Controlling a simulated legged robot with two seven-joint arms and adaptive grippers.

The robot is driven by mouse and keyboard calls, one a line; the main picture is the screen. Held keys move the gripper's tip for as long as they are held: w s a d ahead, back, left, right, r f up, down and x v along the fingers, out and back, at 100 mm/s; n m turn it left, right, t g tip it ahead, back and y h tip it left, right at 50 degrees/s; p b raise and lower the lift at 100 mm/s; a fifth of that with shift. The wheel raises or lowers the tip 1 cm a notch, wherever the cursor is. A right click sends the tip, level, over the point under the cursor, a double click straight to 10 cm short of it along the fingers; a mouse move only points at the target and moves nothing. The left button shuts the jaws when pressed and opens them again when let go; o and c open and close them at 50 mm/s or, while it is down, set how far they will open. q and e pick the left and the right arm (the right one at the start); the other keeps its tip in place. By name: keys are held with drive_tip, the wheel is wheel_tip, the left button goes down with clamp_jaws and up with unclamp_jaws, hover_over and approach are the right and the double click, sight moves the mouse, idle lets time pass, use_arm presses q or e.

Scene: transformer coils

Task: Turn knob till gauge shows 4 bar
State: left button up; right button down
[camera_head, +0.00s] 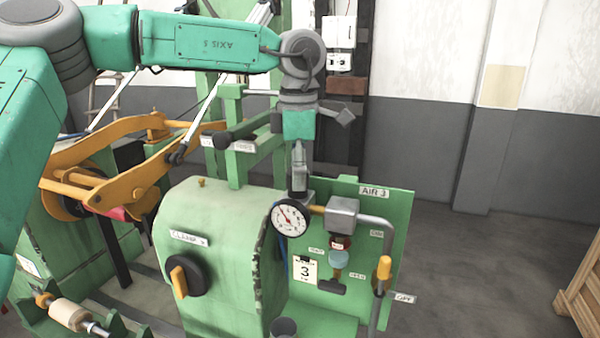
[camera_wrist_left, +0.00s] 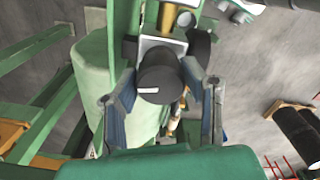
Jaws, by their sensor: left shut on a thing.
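My left gripper (camera_head: 299,168) points straight down just above and behind the gauge. In the left wrist view its fingers (camera_wrist_left: 160,88) stand on both sides of a round black knob (camera_wrist_left: 159,72) with a white mark, shut on it. The white round gauge (camera_head: 290,218) faces the head camera; its red needle points to the upper left, and its figures are too small to read surely. A brass fitting (camera_head: 317,209) joins it to a grey block (camera_head: 342,214). My right gripper is not in view.
A green panel marked AIR 3 (camera_head: 374,191) carries a grey pipe with a yellow-handled valve (camera_head: 383,268). A green housing with a black-and-yellow rotary switch (camera_head: 180,277) stands at left. A wooden crate (camera_head: 580,285) is at the right edge; the floor between is clear.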

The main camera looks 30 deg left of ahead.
use_arm(q)
drive_tip(key=m, duration=0.4)
drive_tip(key=shift+a+m, duration=0.1)
drive_tip(key=shift+m, duration=0.3)
idle(0.4)
drive_tip(key=o, duration=1.1)
drive_tip(key=shift+o, duration=0.2)
drive_tip(key=shift+w+a, duration=0.1)
wheel_tip(320, 180, up, 12)
drive_tip(key=shift+f, duration=0.15)
drive_tip(key=shift+w+a, duration=0.1)
